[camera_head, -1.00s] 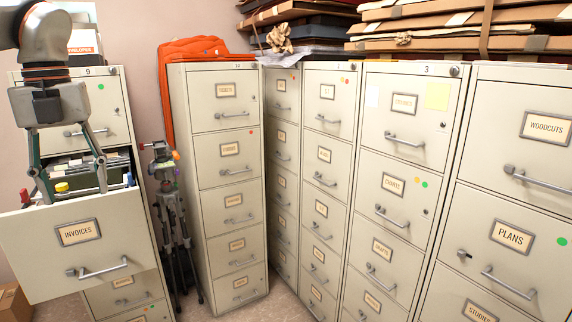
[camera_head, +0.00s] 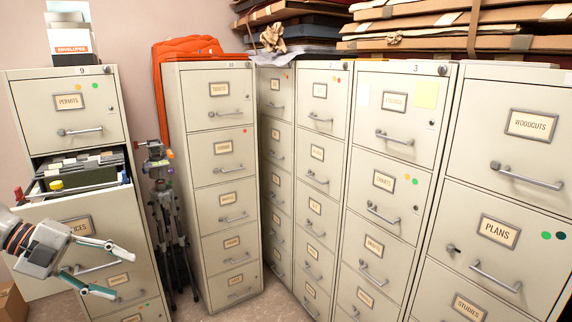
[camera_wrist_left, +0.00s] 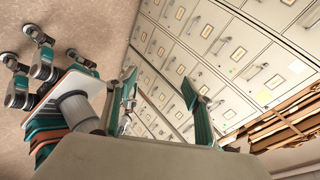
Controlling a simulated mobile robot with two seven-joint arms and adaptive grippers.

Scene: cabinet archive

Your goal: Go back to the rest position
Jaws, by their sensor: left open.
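My left gripper (camera_head: 127,275) is open and empty, low at the left in the head view, in front of the cabinet numbered 9. Its two fingers point right and stand wide apart. The invoices drawer (camera_head: 120,215) stands pulled out, with files and a yellow-topped item inside. My left wrist covers part of its front and label. My right gripper is in neither view.
A tripod (camera_head: 165,210) stands between the cabinet 9 (camera_head: 65,112) and the middle cabinet (camera_head: 215,155). Closed cabinets line the right side. A cardboard box (camera_head: 10,303) sits at lower left.

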